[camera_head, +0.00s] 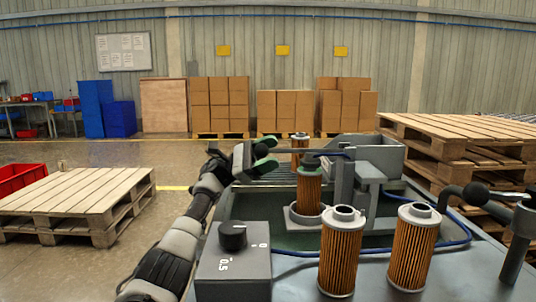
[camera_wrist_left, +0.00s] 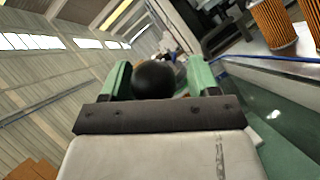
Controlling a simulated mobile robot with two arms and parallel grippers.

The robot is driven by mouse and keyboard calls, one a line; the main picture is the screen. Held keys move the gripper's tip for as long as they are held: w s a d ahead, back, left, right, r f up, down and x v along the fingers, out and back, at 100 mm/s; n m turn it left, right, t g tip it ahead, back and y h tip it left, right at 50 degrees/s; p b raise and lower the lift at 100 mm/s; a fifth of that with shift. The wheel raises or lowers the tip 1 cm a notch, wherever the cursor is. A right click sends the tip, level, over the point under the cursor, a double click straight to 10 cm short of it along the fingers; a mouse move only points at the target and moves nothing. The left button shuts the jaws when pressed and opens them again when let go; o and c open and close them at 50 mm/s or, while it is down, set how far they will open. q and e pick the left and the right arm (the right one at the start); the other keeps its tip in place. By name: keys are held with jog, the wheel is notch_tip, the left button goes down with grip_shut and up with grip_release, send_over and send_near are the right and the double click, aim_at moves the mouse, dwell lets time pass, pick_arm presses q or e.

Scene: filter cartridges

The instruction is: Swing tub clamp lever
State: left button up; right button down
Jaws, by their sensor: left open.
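My left gripper (camera_head: 258,158) reaches in from the left over the far left part of the tub (camera_head: 232,205), its green fingers apart. In the left wrist view, a black ball knob (camera_wrist_left: 155,80) sits between the open fingers of the left gripper (camera_wrist_left: 158,78); contact cannot be told. A green-topped filter cartridge (camera_head: 308,190) stands upright in a ring in the tub. My right gripper is not in view.
Two orange filter cartridges (camera_head: 341,250) (camera_head: 413,245) stand on the near bench, and another (camera_head: 299,145) stands behind. A grey dial box (camera_head: 233,270) is at the near left. A blue hose (camera_head: 440,240) crosses the bench.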

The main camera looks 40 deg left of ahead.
pick_arm(q)
jog(key=v, duration=1.1)
jog(key=shift+r, duration=0.1)
